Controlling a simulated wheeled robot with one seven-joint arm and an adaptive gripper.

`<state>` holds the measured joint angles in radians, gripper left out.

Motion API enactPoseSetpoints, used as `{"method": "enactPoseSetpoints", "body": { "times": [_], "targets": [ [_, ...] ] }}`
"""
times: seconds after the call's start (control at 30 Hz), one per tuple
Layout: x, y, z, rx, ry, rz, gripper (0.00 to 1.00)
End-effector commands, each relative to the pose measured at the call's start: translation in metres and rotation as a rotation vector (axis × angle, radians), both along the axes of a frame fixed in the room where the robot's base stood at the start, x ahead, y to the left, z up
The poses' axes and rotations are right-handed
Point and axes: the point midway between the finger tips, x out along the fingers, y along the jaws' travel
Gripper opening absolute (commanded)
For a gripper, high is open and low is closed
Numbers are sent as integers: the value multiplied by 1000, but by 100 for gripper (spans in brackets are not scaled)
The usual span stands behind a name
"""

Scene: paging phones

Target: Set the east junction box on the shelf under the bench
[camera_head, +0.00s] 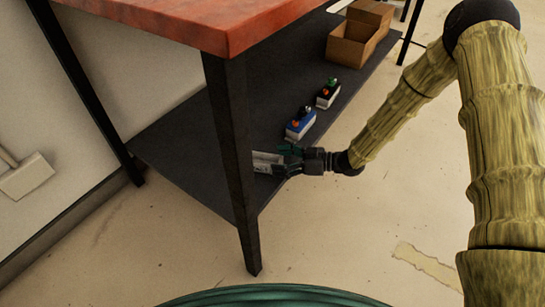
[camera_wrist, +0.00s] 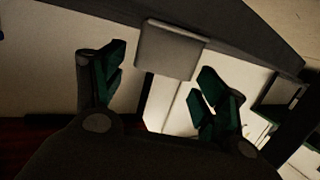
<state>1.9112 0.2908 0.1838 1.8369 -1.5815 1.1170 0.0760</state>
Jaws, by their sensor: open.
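A pale grey box (camera_head: 266,163), which looks like the junction box, rests at the near edge of the dark shelf (camera_head: 185,150) under the bench (camera_head: 200,22). The bench leg stands just left of it, and my gripper hides part of it. In the wrist view the grey box (camera_wrist: 168,50) lies at and beyond the fingertips, between the two spread green fingers. My gripper (camera_head: 287,159) is open at the shelf's edge, close by the box. I see a gap beside each finger in the wrist view (camera_wrist: 160,68). No label can be read.
A blue-and-white device (camera_head: 300,124) and a black-and-white device (camera_head: 328,94) stand on the shelf behind the grey box. An open cardboard box (camera_head: 352,42) is at the far end. A dark bench leg (camera_head: 232,140) rises close left of my gripper. The shelf's left part is clear.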

Motion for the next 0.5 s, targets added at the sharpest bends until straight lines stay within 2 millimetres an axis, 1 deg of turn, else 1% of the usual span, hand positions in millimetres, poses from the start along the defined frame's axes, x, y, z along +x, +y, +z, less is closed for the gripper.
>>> {"method": "enactPoseSetpoints", "body": {
  "times": [0.03,0.2,0.4,0.5],
  "targets": [
    [-2,-10,6,-2,1,-2,72],
    [-9,-40,11,-2,1,-2,72],
    [-16,-67,15,0,0,-1,72],
    [-18,-75,16,0,0,-1,72]
  ]
}}
